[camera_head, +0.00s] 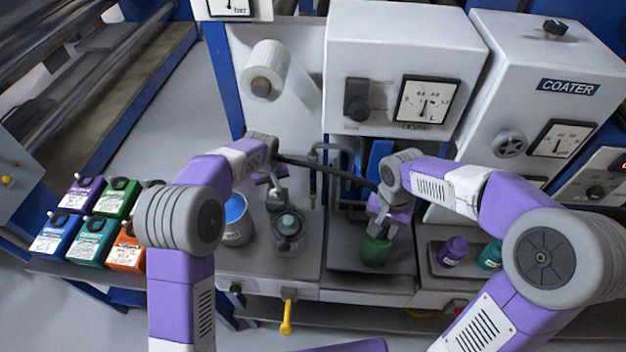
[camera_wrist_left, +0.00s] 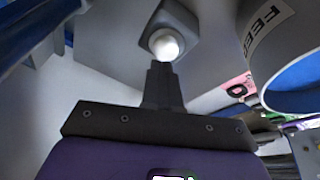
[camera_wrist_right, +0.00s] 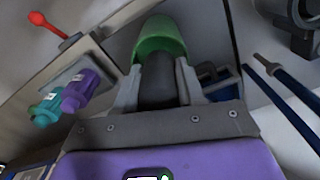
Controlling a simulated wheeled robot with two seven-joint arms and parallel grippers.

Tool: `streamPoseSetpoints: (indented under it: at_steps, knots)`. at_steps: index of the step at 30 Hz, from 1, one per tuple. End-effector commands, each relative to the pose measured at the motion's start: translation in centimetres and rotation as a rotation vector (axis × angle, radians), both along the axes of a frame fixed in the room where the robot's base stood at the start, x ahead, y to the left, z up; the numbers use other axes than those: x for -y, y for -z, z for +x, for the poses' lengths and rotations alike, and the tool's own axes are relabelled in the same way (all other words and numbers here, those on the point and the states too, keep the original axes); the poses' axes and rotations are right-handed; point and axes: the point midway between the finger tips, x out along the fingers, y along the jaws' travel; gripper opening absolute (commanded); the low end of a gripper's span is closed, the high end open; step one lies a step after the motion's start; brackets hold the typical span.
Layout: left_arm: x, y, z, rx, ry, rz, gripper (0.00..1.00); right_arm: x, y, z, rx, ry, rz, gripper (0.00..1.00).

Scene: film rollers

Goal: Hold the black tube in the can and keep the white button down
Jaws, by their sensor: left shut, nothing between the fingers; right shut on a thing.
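The green can (camera_head: 375,250) stands upright on the middle platform, below my right gripper (camera_head: 377,226). In the right wrist view, my right gripper (camera_wrist_right: 158,85) is shut on the black tube (camera_wrist_right: 157,78), with a finger on each side. The tube's end is at the mouth of the green can (camera_wrist_right: 160,38); how deep it reaches is hidden. My left gripper (camera_wrist_left: 160,68) is shut and empty. Its tips are at the lower edge of the round white button (camera_wrist_left: 165,43) in a grey housing. I cannot tell how far the button is down. In the head view, the button cannot be made out.
A can of blue liquid (camera_head: 236,215), marked FEED in the left wrist view (camera_wrist_left: 285,75), stands left of the left gripper. A purple bottle (camera_head: 453,251) and teal bottle (camera_head: 490,256) stand right of the green can. Coloured canisters (camera_head: 80,240) are far left. A yellow lever (camera_head: 287,316) hangs in front.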

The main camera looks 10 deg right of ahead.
Motion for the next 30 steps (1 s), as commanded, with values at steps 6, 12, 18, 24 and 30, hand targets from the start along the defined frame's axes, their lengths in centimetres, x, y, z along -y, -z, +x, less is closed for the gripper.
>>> streamPoseSetpoints:
  at_steps: [6,12,18,24,30]
  knots:
    - [0.1,-1.9,0.0,0.002,0.001,-0.001,0.00,0.0,0.0,0.0,0.001,0.000,0.000,0.07]
    - [0.1,-3.5,0.0,0.002,0.001,-0.001,0.00,0.0,0.0,0.0,0.001,0.000,0.000,0.07]
    - [0.1,-4.3,0.0,0.001,0.000,-0.001,0.00,0.0,0.0,0.0,0.001,0.000,0.000,0.07]
    - [0.0,-4.4,0.0,0.000,0.001,-0.001,0.00,0.0,0.0,0.0,0.001,0.000,0.000,0.07]
    - [0.0,-5.0,-0.1,0.002,0.000,-0.002,0.00,0.0,0.0,0.0,0.001,0.000,0.000,0.07]
